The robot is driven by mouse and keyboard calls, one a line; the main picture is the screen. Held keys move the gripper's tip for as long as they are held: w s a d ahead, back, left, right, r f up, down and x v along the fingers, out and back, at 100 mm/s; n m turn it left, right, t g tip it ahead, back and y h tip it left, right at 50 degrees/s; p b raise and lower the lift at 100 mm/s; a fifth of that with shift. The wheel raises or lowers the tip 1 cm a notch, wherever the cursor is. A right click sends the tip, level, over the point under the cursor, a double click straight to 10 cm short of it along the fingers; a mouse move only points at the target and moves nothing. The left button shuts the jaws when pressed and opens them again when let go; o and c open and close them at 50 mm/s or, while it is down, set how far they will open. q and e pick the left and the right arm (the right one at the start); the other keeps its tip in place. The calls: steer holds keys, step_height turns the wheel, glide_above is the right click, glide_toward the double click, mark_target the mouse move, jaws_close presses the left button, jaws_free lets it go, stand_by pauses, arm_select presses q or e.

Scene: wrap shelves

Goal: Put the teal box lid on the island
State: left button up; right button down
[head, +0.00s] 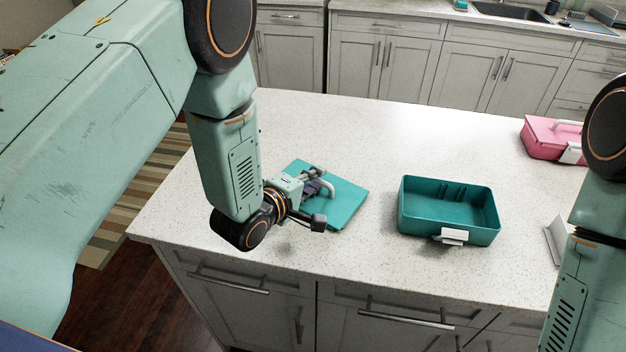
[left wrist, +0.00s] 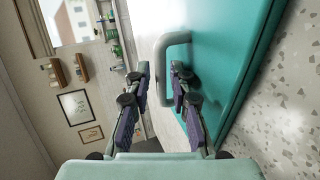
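The teal box lid (head: 346,207) lies flat on the pale speckled island (head: 300,125), left of the open teal box (head: 448,212). In the left wrist view the lid (left wrist: 225,55) has a raised, loop-shaped handle (left wrist: 165,72). My left gripper (head: 322,188) is low over the lid at its handle. In the left wrist view my left gripper's fingers (left wrist: 160,95) are apart, with the handle's bar showing between them; I cannot tell whether they touch it. My right gripper is outside the view; only my right arm shows at the right edge.
A pink box (head: 550,138) with a pale handle stands at the island's far right. A pale flat piece (head: 556,241) shows beside my right arm. The island's back middle is clear. Grey cabinets and a counter with a sink (head: 510,12) stand behind.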

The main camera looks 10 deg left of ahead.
arm_select(q)
steer(key=shift+o, duration=0.5)
steer(key=shift+w+d+f, duration=0.1)
steer(key=shift+w+f, duration=0.05)
steer(key=shift+w, duration=0.05)
steer(key=shift+s+a, duration=0.1)
steer(key=shift+a, duration=0.1)
steer(key=shift+s+a+r, duration=0.1)
steer(key=shift+s+r, duration=0.15)
steer(key=shift+r, duration=0.15)
steer(key=v, duration=1)
steer(key=shift+s+a+r, duration=0.15)
steer(key=shift+s+r, duration=0.05)
steer(key=shift+s, duration=0.4)
steer(key=shift+s, duration=0.1)
